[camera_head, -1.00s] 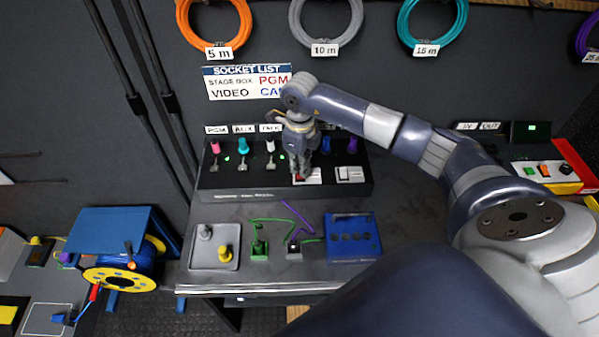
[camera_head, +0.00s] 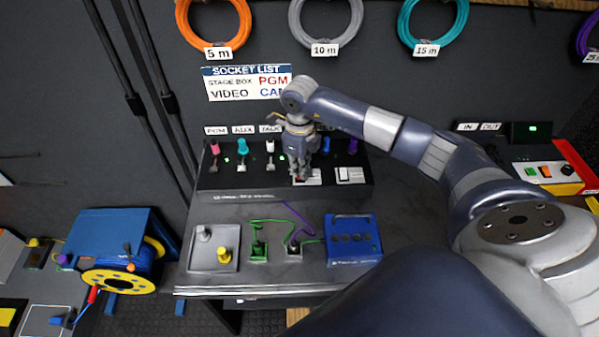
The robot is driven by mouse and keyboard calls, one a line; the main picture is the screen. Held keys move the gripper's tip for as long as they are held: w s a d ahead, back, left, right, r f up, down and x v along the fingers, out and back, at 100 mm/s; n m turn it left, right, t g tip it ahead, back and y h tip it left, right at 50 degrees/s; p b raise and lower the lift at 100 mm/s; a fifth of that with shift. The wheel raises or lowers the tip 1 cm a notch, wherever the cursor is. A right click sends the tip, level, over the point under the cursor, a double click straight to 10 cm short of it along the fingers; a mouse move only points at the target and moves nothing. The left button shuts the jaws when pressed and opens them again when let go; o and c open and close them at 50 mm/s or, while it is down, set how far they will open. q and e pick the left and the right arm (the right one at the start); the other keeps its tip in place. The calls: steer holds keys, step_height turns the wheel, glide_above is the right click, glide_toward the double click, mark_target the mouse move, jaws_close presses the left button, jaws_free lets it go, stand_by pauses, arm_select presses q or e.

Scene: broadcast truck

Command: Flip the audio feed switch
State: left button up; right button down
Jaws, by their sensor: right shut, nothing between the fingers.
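A black panel box (camera_head: 235,193) stands at the back of the bench. Pink, cyan, white, blue and purple plugs stand along its top, under small labels. The left one (camera_head: 313,178) is partly hidden by my right gripper (camera_head: 301,178). The gripper points down with its fingers together and empty, at or just above that left switch. I cannot tell whether it touches. The label above the gripper is partly hidden by my arm. My left gripper is not in view.
On the bench in front stand a grey tray (camera_head: 200,262) with grey and yellow plugs, green and dark sockets with cables, and a blue box (camera_head: 353,240). A cable reel (camera_head: 120,274) stands at left. A control box (camera_head: 545,172) is at right. Coiled cables hang above.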

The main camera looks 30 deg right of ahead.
steer(key=shift+r+p, duration=0.4)
steer(key=shift+r, duration=0.25)
steer(key=shift+r+p, duration=1.6)
steer(key=shift+r, duration=1.1)
